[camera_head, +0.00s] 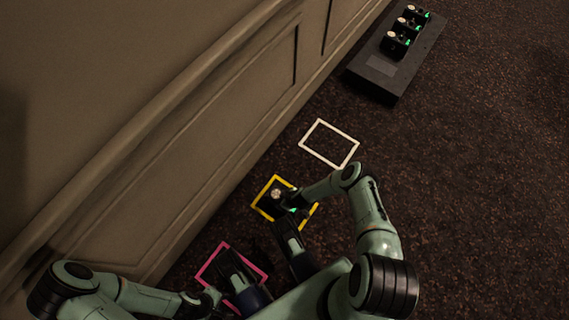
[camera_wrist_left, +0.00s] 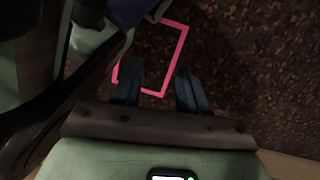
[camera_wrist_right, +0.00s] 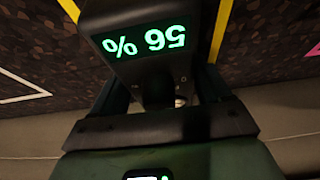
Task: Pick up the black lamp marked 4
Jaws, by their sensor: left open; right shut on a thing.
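A black lamp (camera_head: 275,194) with a pale round top and a green glow is in my right gripper (camera_head: 288,202), over the yellow square (camera_head: 264,188). In the right wrist view this black lamp (camera_wrist_right: 160,62) fills the space between the fingers, and its green display reads 56 % upside down. The number on its top is too small to read. I cannot tell whether it touches the floor. My left gripper (camera_head: 213,296) is open and empty by the pink square (camera_head: 262,276); its spread fingers (camera_wrist_left: 158,84) show in the left wrist view.
Three similar black lamps (camera_head: 394,44) stand in a row on a dark slab (camera_head: 377,73) at the upper right; their numbers are unreadable. An empty white square (camera_head: 348,153) lies on the carpet between. A panelled wall (camera_head: 215,120) bounds the left. The carpet on the right is clear.

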